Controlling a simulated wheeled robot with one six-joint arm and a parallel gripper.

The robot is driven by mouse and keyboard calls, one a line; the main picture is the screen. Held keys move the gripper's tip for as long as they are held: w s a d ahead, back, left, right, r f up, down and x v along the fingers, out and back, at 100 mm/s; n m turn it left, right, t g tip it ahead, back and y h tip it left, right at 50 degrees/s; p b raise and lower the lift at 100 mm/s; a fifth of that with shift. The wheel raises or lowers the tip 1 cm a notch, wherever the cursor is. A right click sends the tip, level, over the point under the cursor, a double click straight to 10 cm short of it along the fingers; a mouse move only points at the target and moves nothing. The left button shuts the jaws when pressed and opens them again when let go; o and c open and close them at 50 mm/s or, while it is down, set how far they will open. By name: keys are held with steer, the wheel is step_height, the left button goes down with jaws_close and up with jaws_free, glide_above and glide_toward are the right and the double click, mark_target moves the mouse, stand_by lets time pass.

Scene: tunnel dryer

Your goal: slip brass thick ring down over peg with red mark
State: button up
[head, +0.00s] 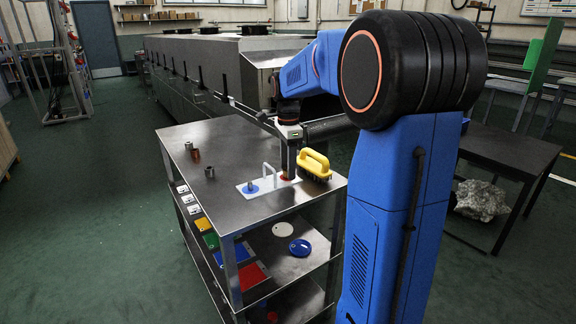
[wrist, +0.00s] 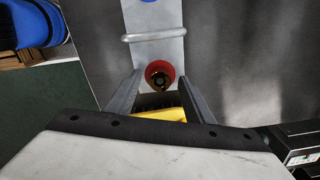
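My gripper (head: 289,176) points straight down at the red mark (head: 286,179) on a white plate on the cart top. In the wrist view my gripper (wrist: 160,76) has its two fingers apart, one on each side of the red mark (wrist: 161,66), with gaps inside them. A dark, brass-toned round ring (wrist: 159,79) lies over the red mark between the fingers. It seems to be around the peg, but the peg itself is hard to make out. The fingers do not visibly touch the ring. In the head view the fingers hide the ring and peg.
A pale handle (head: 270,173) and a blue mark with a short peg (head: 250,187) share the plate. A yellow-handled brush (head: 314,165) stands close right of my gripper. Several small cylinders, one copper-coloured (head: 196,155), stand at the cart's left. The cart top between is clear.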

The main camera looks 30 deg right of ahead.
step_height(320, 180, up, 17)
steer(key=shift+r, duration=0.2)
stand_by(0.7)
stand_by(0.4)
steer(key=s+a+f+n+t, duration=0.1)
steer(key=s+a+f+n, duration=0.4)
steer(key=s, duration=0.5)
steer(key=s+a+f+n+t, duration=0.2)
steer(key=s+a+f+n, duration=0.3)
steer(key=s+f+n, duration=0.4)
steer(key=s+a+f+n+t, duration=0.1)
steer(key=s+a+f+n, duration=0.5)
steer(key=s, duration=0.5)
step_height(320, 180, down, 2)
steer(key=shift+f+n+t, duration=0.15)
steer(key=shift+n+t, duration=0.25)
